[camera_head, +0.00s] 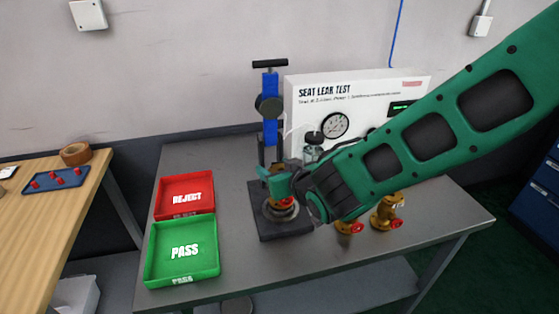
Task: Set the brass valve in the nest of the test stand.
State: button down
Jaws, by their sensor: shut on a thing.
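My gripper (278,184) is shut on a brass valve (274,204) with a red part showing. The valve is at the round nest (296,217) on the dark base (285,232) of the test stand. The stand's blue column (270,125) with a black top handle rises behind it. I cannot tell whether the valve rests in the nest or is just above it, as the gripper and arm cover part of it.
Other brass valves (388,212) with red handles stand right of the stand, partly behind my arm. A red REJECT tray (186,179) and a green PASS tray (153,256) lie to the left. A white seat leak test panel (305,110) with a gauge stands behind.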

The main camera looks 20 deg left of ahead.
jog(key=shift+f, duration=0.15)
jog(key=c, duration=0.7)
grip_release()
jog(key=shift+f, duration=0.1)
jog(key=shift+c, duration=0.2)
jog(key=v, duration=1.2)
